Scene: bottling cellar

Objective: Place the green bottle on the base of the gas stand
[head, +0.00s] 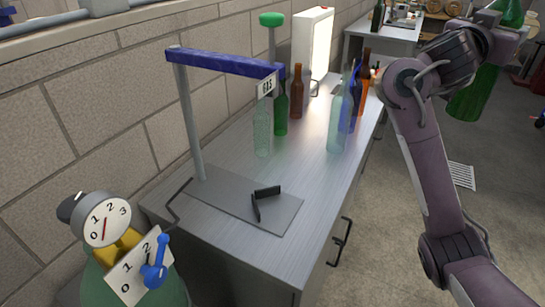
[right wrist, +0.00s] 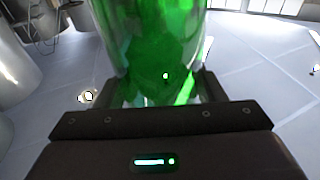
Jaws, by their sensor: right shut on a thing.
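The green bottle (head: 474,93) is at the upper right of the head view, held out over the floor and tilted a little. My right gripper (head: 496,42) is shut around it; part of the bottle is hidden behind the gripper. In the right wrist view the bottle (right wrist: 150,40) fills the upper middle, in front of the dark jaw. The gas stand has a grey flat base (head: 225,200) near the bench's front end, a grey post (head: 187,120) and a blue top arm (head: 222,62) with a label. A black bracket (head: 262,200) sits on the base. My left gripper is out of view.
Several clear, green, brown and blue bottles stand on the bench (head: 300,180) behind the stand; a clear one (head: 263,127) is near the arm's end. A gas cylinder with a gauge (head: 106,222) is at the lower left. The bench's front right part is clear.

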